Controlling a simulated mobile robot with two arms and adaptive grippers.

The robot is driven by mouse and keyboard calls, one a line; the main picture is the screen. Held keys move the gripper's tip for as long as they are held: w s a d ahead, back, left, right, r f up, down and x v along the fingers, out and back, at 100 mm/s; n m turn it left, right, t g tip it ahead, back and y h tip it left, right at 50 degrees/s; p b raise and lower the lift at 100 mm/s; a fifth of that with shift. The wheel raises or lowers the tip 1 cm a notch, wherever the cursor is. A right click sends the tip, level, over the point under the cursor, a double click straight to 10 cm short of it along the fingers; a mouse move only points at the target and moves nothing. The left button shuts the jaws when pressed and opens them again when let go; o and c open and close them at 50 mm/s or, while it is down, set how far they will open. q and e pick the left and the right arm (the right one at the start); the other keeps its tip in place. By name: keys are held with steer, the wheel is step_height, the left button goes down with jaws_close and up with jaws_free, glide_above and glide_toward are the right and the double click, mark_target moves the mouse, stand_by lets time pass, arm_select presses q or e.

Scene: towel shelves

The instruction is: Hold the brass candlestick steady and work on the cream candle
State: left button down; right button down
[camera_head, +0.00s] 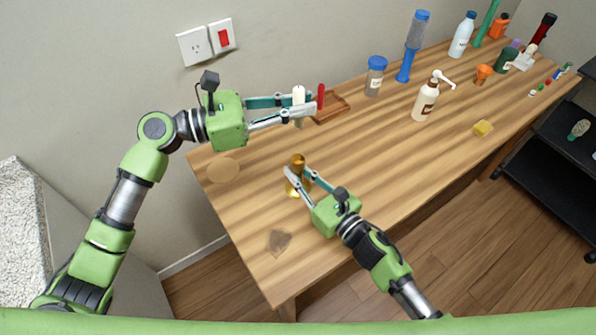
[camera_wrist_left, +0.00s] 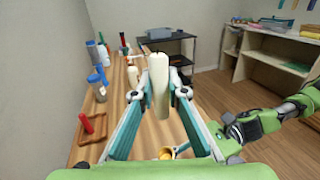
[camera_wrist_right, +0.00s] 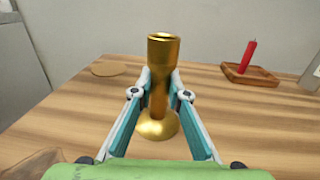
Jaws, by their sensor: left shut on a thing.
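The cream candle (camera_head: 299,93) is upright in my left gripper (camera_head: 301,110), which is shut on it above the back of the table. In the left wrist view the candle (camera_wrist_left: 160,88) stands between the fingers, its lower end free. The brass candlestick (camera_head: 298,161) stands on the table, nearer the front. My right gripper (camera_head: 298,177) has its fingers closed around its stem. In the right wrist view the candlestick (camera_wrist_right: 158,85) is upright, with an empty cup at its top. The candle is apart from the candlestick, farther back.
A wooden tray (camera_head: 340,106) with a red candle (camera_head: 321,96) is just behind the left gripper. A round tan mat (camera_head: 223,170) and a brown patch (camera_head: 279,242) lie at left. The middle is clear.

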mark_target(298, 126)
arm_select(q)
steer(key=shift+f+n+t+y, duration=0.3)
steer(key=shift+f+n+t, duration=0.3)
steer(key=shift+f, duration=1.1)
steer(key=shift+a+f, duration=0.1)
steer(key=shift+f, duration=2.8)
steer(key=shift+f, duration=1.75)
steer(key=c, duration=1.9)
jaws_free()
